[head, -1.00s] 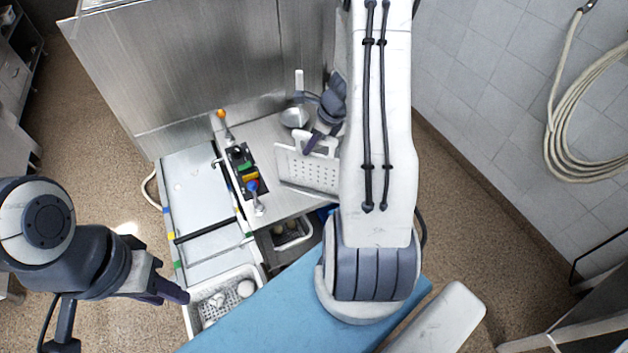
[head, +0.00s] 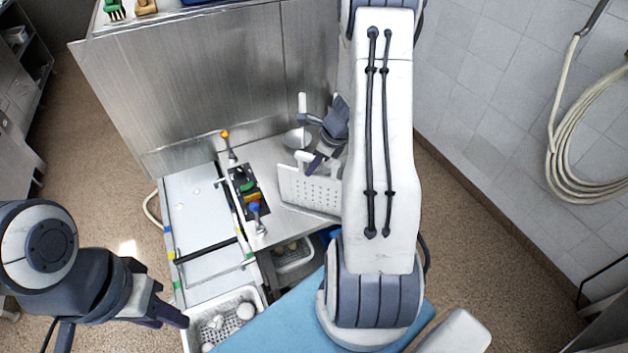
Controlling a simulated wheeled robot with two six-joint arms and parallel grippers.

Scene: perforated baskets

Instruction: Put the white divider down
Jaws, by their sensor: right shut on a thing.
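The white divider (head: 308,190) is a perforated panel with a handle loop on top. It stands roughly upright over the steel counter, in the middle of the head view. My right gripper (head: 316,163) reaches down to its top edge and is shut on it at the handle. My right arm hides the divider's right end. Whether its bottom edge touches the counter is hard to tell. My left gripper (head: 178,319) is at the lower left, away from the divider, above the white basket's left edge. Its fingers show from the side, so their opening is unclear.
A round metal bowl (head: 296,139) sits behind the divider. A fixture with coloured blocks and knobs (head: 247,190) stands to its left. A white perforated basket (head: 256,297) with pale items is at the lower left, and another basket (head: 294,262) sits below the counter.

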